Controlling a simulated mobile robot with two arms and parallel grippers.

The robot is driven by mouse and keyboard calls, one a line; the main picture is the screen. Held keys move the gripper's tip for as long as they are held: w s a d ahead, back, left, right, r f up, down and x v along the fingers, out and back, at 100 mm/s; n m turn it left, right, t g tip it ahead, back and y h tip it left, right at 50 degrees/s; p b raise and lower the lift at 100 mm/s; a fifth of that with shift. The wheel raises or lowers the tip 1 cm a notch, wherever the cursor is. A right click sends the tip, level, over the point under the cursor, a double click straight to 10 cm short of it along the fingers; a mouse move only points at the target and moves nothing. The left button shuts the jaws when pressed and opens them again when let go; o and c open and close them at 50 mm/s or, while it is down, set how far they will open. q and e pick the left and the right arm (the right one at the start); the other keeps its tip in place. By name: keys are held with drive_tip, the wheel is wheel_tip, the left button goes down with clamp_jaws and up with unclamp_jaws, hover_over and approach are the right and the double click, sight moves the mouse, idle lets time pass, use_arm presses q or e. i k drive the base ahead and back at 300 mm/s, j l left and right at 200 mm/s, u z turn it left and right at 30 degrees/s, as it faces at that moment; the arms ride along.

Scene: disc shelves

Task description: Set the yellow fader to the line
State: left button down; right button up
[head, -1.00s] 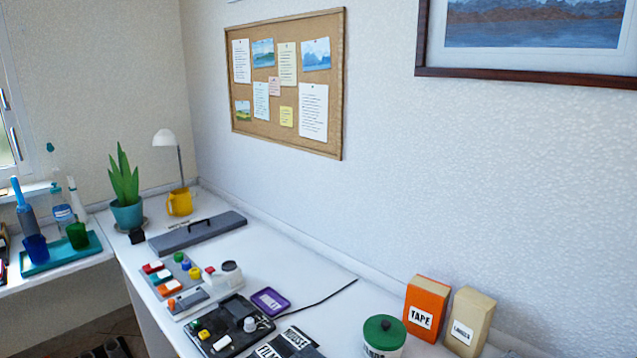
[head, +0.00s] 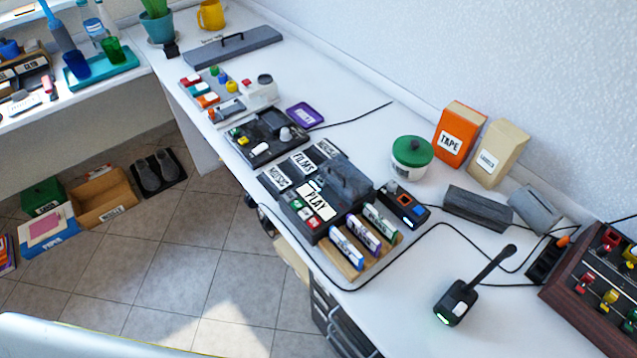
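A wood-sided control box (head: 565,292) with coloured caps stands at the right edge, cut off by the frame. A yellow cap (head: 608,298) sits in its near row, between a red cap (head: 588,279) and a green one at the edge. Another yellow cap (head: 630,256) shows in the far row, beside a red cap (head: 611,239). I cannot tell which yellow cap is the fader, and no line can be made out at this size. Neither of my grippers is in view.
A black desk microphone (head: 456,304) stands left of the control box, with a black cable looping across the white desk. A disc player (head: 324,200), a rack of cases (head: 372,245), a green-lidded jar (head: 411,155) and a TAPE box (head: 460,134) stand further left.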

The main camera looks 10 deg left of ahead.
sight(611, 296)
drive_tip(key=z, duration=2.15)
